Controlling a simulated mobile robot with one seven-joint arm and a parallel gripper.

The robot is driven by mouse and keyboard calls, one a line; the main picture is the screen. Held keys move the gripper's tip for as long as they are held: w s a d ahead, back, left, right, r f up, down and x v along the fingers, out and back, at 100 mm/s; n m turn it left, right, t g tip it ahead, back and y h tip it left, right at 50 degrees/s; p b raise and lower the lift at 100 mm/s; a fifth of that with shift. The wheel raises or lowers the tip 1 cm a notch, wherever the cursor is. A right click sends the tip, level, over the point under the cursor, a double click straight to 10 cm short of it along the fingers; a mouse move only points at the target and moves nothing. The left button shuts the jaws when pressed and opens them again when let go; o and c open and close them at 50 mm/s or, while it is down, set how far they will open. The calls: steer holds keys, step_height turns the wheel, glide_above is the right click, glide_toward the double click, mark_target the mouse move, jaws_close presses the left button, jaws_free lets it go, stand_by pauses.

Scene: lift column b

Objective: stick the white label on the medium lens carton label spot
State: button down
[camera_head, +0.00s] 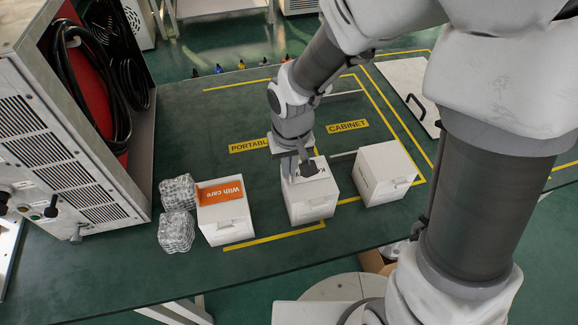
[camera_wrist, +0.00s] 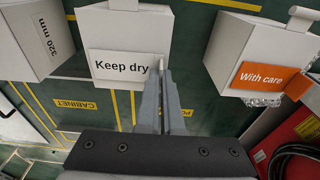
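The white label (camera_wrist: 121,66) reads "Keep dry" and lies against the top of the middle white carton (camera_wrist: 125,28); whether it is stuck down I cannot tell. In the head view the middle carton (camera_head: 311,206) stands under my gripper (camera_head: 299,174), and part of the label (camera_head: 316,171) shows beside the fingers. In the wrist view my gripper (camera_wrist: 161,72) has its fingers close together at the label's right edge, with a small white piece between the tips. The carton's label spot is hidden under the label.
A left carton (camera_head: 223,220) bears an orange "With care" label (camera_head: 220,191), beside clear wrapped bundles (camera_head: 177,230). A right carton (camera_head: 384,180) reads "320 mm" in the wrist view (camera_wrist: 45,38). A grey cabinet (camera_head: 72,150) stands left. Green tabletop behind the cartons is mostly clear.

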stand_by(0.3)
steer(key=c, duration=1)
jaws_free()
step_height(320, 180, up, 17)
steer(key=s+p, duration=0.2)
steer(key=p, duration=0.1)
steer(key=shift+d+r, duration=0.15)
steer(key=shift+d, duration=0.15)
steer(key=shift+d, duration=0.1)
steer(key=s+d+r+m+t, duration=0.1)
steer(key=s+d+r+t, duration=0.1)
steer(key=d, duration=0.5)
steer(key=s+d+r+m+t+p, duration=0.1)
steer(key=s+d+r+m+t, duration=0.1)
steer(key=s+d+r, duration=0.3)
steer(key=shift+s+d+r, duration=0.25)
steer(key=shift+s+d, duration=0.7)
steer(key=shift+d, duration=0.1)
